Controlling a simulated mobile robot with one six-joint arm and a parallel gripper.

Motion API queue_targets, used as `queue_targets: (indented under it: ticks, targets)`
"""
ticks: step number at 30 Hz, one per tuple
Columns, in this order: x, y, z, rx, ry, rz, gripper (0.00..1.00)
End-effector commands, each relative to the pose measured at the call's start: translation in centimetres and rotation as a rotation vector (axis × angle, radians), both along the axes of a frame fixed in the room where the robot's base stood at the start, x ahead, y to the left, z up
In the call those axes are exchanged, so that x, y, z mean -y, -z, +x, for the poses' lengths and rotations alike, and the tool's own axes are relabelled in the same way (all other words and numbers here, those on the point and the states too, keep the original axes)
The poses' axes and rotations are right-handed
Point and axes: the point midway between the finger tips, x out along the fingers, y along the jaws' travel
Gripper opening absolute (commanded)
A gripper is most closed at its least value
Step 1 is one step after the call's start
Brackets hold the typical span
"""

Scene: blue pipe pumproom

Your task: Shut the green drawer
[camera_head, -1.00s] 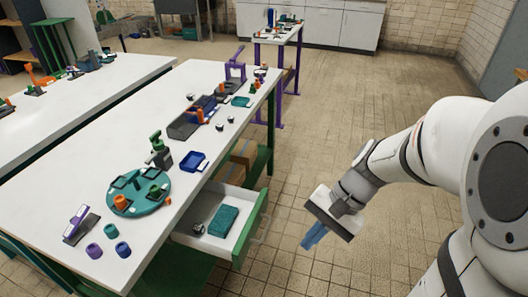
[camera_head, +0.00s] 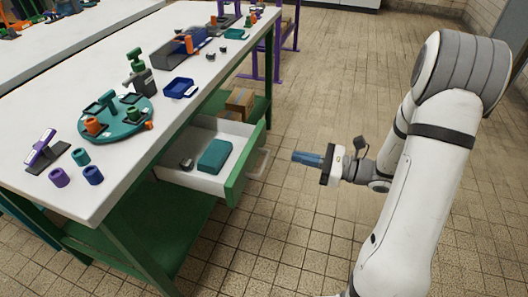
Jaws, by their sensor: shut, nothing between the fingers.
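The green drawer (camera_head: 246,165) stands pulled out from under the white worktable, with its green front facing right and a pale handle on it. Inside its white tray lie a teal block (camera_head: 215,156) and a small dark object (camera_head: 187,163). My gripper (camera_head: 294,157) is to the right of the drawer front, its blue fingers shut and empty. The fingers point left toward the front and handle, with a visible gap between them in the picture.
The white worktable (camera_head: 60,98) carries a round teal tray (camera_head: 142,133), a blue dish (camera_head: 180,88), small cups and other parts. A cardboard box (camera_head: 240,102) sits on the green lower shelf. The tiled floor right of the drawer is clear apart from my arm.

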Motion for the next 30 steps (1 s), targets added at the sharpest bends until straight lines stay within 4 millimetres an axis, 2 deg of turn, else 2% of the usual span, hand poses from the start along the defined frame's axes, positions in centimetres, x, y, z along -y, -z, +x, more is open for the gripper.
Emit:
queue_targets:
  ticks: [1,9,15,19,30]
  targets:
    - [-1.2,0.2,0.3,0.003,-0.006,-0.001,0.0]
    - [-6.3,0.2,2.1,0.004,-0.007,-0.001,0.0]
    - [-8.8,0.2,3.1,0.002,-0.003,-0.001,0.0]
    - [-9.6,0.1,3.4,0.002,-0.002,-0.002,0.0]
    - [-10.1,0.0,3.5,0.002,0.0,-0.002,0.0]
